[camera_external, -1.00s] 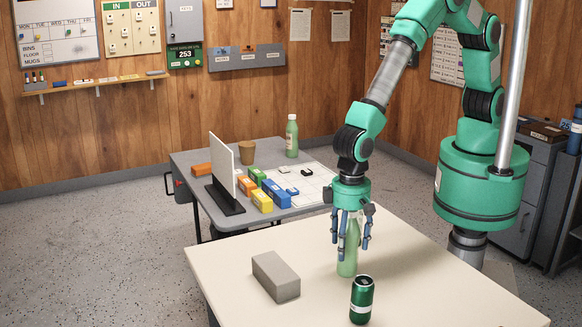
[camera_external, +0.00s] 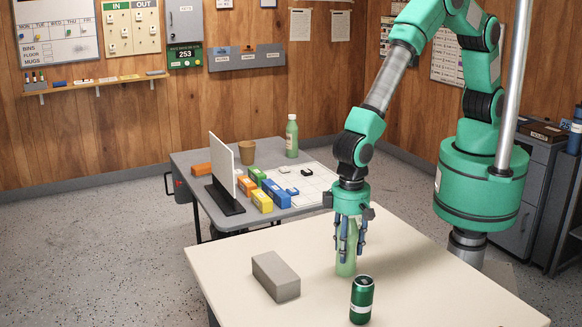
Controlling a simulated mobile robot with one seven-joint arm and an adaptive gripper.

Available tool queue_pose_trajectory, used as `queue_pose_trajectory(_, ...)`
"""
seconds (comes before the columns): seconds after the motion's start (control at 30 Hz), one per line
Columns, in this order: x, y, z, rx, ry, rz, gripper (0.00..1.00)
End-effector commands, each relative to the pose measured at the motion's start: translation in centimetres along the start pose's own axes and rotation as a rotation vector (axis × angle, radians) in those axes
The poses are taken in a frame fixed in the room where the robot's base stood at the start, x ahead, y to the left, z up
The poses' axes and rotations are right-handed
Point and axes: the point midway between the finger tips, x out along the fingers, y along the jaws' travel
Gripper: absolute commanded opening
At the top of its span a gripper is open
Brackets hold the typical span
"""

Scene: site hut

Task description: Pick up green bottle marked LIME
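A pale green bottle (camera_external: 346,263) stands upright on the near cream table. My gripper (camera_external: 349,247) points straight down over it, with its blue-grey fingers around the bottle's upper part. The fingers have drawn in to about the bottle's width and appear to touch its sides. The bottle's base looks to be on the table. Its top is partly hidden by the fingers, and no LIME marking is readable. A second green bottle (camera_external: 291,138) with a white cap stands on the grey table at the back; its marking is not readable either.
A dark green can (camera_external: 361,300) stands just in front of the gripped bottle. A grey block (camera_external: 276,277) lies to the left on the cream table (camera_external: 430,275). The grey table holds a brown cup (camera_external: 247,152), coloured boxes and an upright white panel (camera_external: 222,165).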

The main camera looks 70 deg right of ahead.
Motion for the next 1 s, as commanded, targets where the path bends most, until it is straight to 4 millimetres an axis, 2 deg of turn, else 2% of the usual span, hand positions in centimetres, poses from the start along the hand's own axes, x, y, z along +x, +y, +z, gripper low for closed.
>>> queue_pose_trajectory(0.47,-0.4,0.0,0.0,0.0,0.0,-0.001,0.21)
queue_pose_trajectory(0.67,-2.0,-0.1,0.0,0.0,0.001,-0.002,0.21)
queue_pose_trajectory(0.8,-4.0,-0.1,0.0,0.0,0.001,-0.002,0.21)
queue_pose_trajectory(1.0,-4.0,3.0,1.6,0.0,0.0,0.001,0.21)
